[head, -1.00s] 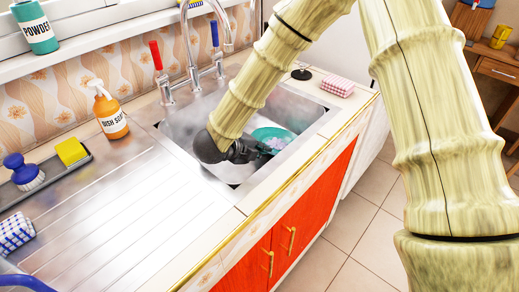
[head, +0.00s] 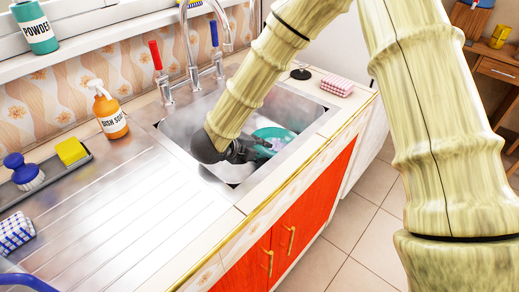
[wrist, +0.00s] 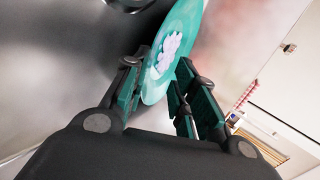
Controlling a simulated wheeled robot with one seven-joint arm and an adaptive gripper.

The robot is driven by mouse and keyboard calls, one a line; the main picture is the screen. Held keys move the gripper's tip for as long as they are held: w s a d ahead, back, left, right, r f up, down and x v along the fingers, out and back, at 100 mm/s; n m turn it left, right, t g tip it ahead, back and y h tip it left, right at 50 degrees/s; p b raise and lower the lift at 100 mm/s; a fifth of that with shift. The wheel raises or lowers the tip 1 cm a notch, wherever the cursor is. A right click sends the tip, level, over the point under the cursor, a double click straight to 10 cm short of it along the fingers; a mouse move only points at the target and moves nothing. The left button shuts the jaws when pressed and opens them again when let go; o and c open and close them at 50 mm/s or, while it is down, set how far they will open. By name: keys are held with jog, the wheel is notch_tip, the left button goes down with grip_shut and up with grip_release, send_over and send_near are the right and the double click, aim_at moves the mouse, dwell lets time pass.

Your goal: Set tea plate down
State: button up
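The tea plate (head: 271,134) is teal with a pale floral centre. It is tilted inside the metal sink (head: 183,125), towards its right end. In the wrist view the plate (wrist: 176,35) shows at a slant, its near rim reaching between the two fingers. My gripper (wrist: 160,80) is partly open around that rim, with a visible gap between the plate and the right finger. The left finger is close to the plate's back; I cannot tell if they touch. In the head view my gripper (head: 256,149) is low in the sink, partly over the plate. The plate's underside support is hidden.
The tap (head: 190,60) rises behind the sink. A soap bottle (head: 109,112), a yellow sponge (head: 71,151) and a brush (head: 24,172) stand to the left. A checked cloth (head: 337,85) lies beyond the sink. The ribbed drainboard (head: 130,205) is clear.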

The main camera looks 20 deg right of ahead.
jog(key=v, duration=1.1)
jog(key=shift+r, duration=0.15)
jog(key=shift+a, duration=0.1)
dwell(2.4)
